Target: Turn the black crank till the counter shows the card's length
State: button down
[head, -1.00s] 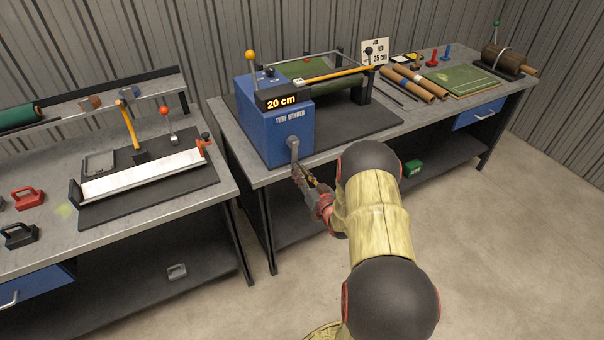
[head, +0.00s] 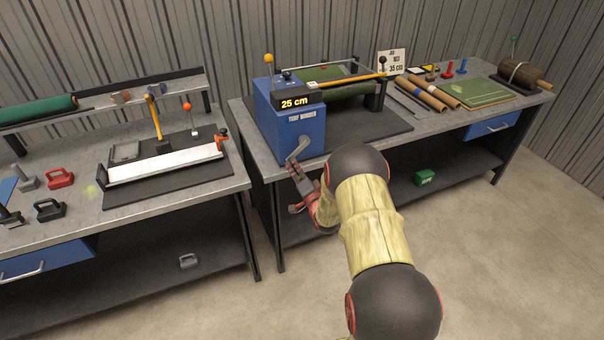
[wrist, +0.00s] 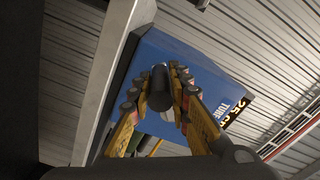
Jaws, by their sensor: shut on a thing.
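The blue turf winder (head: 287,125) stands on the right-hand bench, and its counter (head: 295,103) reads 25 cm. The white card (head: 391,62) behind it shows 35 cm; its upper lines are too small to read surely. The grey crank arm (head: 299,150) on the winder's front slants down towards my gripper (head: 297,184). In the wrist view the black crank handle (wrist: 160,88) sits between the two yellow fingers of my gripper (wrist: 161,100), which is shut on it. In the head view the handle is hidden by my gripper.
A yellow-handled lever (head: 345,80) lies across the winder's top, and a ball-topped lever (head: 269,66) rises at its left. Brown tubes (head: 428,95) and a turf piece (head: 470,86) lie to the right. The left bench (head: 200,195) stands close by.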

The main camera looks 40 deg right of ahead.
jog(key=r+m, duration=0.1)
jog(key=m, duration=0.1)
jog(key=a+r+m+p, duration=0.1)
jog(key=r, duration=0.1)
jog(key=a+r+m+p, duration=0.1)
jog(key=m, duration=0.1)
jog(key=shift+w+r+m, duration=0.2)
jog(key=shift+w+m, duration=0.1)
notch_tip(320, 180, up, 9)
jog(key=d+m+p, duration=0.3)
jog(key=m, duration=0.4)
jog(key=shift+s+f, duration=0.2)
jog(key=shift+s, duration=0.05)
jog(key=shift+r, duration=0.1)
jog(key=c, duration=2)
grip_release()
jog(key=shift+o, duration=1.4)
jog(key=shift+a, duration=0.15)
jog(key=shift+o, duration=0.3)
jog(key=shift+f, duration=0.3)
